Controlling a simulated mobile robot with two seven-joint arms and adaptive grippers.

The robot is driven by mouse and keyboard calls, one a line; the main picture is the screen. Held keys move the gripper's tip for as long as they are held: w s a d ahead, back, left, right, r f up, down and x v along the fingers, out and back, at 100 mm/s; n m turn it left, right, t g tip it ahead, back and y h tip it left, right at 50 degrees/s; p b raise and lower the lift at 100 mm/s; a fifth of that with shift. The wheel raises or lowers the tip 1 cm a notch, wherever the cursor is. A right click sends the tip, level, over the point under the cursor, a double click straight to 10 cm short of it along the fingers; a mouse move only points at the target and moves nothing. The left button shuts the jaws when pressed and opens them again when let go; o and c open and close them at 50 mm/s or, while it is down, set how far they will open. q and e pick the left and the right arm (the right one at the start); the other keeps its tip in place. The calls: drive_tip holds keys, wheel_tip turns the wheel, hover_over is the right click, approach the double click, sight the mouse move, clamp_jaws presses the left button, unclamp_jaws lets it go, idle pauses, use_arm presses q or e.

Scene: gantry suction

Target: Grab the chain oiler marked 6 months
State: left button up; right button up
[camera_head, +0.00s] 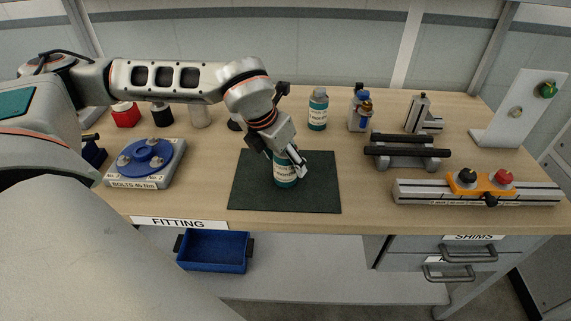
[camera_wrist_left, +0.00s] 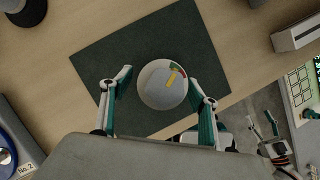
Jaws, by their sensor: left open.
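A bottle with a teal label (camera_head: 285,176) stands upright on the dark mat (camera_head: 322,192). Its print is too small to read, so I cannot confirm a 6 months mark. A similar teal-labelled bottle (camera_head: 318,112) stands behind the mat. My left gripper (camera_head: 289,160) is over the near bottle, hiding its upper part. In the left wrist view, the round grey bottle top (camera_wrist_left: 160,88) with a yellow and red-green mark lies between the open fingers (camera_wrist_left: 160,80). What seems to be my right gripper (camera_wrist_left: 268,128) shows at lower right, too small to judge.
A blue flange on a grey block (camera_head: 147,158) is left of the mat. A grey fixture with black bars (camera_head: 404,152) and a rail with an orange clamp (camera_head: 480,185) are right. Several containers stand behind. A blue bin (camera_head: 214,252) is below the bench edge.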

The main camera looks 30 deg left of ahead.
use_arm(q)
drive_tip(key=shift+w+f, duration=0.1)
drive_tip(key=shift+f, duration=0.1)
drive_tip(key=c, duration=1.5)
drive_tip(key=shift+r, duration=0.15)
